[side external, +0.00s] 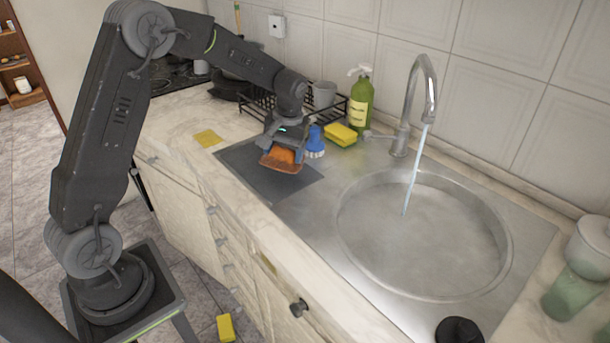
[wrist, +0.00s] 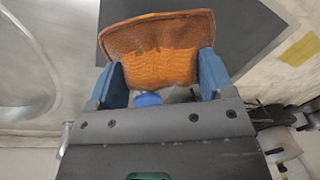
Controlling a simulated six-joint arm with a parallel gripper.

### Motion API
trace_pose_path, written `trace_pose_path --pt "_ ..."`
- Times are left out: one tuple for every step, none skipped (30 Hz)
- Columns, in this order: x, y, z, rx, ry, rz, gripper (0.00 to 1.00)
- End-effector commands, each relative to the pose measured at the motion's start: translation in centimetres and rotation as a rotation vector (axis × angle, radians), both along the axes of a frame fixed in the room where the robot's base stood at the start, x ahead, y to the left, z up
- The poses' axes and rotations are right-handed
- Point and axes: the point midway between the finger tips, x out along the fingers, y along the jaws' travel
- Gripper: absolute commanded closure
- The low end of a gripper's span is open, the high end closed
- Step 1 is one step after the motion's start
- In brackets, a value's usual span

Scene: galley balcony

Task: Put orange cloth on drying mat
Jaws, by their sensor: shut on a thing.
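The orange cloth (side external: 284,158) is held in my gripper (side external: 279,146). In the wrist view the cloth (wrist: 160,52) fills the space between the two blue fingers of my gripper (wrist: 158,82), with a brown border around its orange middle. The drying mat (side external: 257,178) is a dark grey sheet on the counter left of the sink. In the side view the cloth shows over the mat's right part; I cannot tell whether it touches it. The mat (wrist: 234,28) shows behind the cloth in the wrist view.
A blue brush (side external: 315,142), a yellow sponge (side external: 341,135) and a green bottle (side external: 361,99) stand right of my gripper. A black dish rack (side external: 258,106) is behind. Water runs from the tap (side external: 426,92) into the round sink (side external: 420,235). A yellow cloth (side external: 208,138) lies left of the mat.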

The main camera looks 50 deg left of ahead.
Motion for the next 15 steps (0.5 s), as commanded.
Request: trace_pose_path --pt "0.0 2.1 0.4 -0.031 -0.015 0.057 0.44" --pt "0.0 2.9 0.6 -0.048 -0.024 0.082 0.44" --pt "0.0 4.0 0.8 -0.067 -0.034 0.112 0.44" --pt "-0.1 4.6 1.0 -0.079 -0.042 0.13 0.44" --pt "-0.1 5.3 1.1 -0.091 -0.049 0.146 0.44" --pt "-0.1 5.9 1.3 -0.102 -0.056 0.163 0.44" --pt "-0.1 6.3 1.4 -0.109 -0.062 0.175 0.44" --pt "-0.1 6.6 1.5 -0.115 -0.066 0.182 0.44" --pt "-0.2 6.9 1.5 -0.12 -0.069 0.19 0.44" --pt "-0.2 7.1 1.5 -0.124 -0.072 0.195 0.44" --pt "-0.2 7.2 1.4 -0.127 -0.073 0.198 0.44" --pt "-0.2 7.2 1.3 -0.128 -0.074 0.2 0.44" --pt "-0.2 7.2 1.1 -0.129 -0.073 0.2 0.44" --pt "-0.2 7.2 0.9 -0.129 -0.073 0.2 0.44" --pt "-0.2 7.2 0.5 -0.129 -0.072 0.199 0.44"
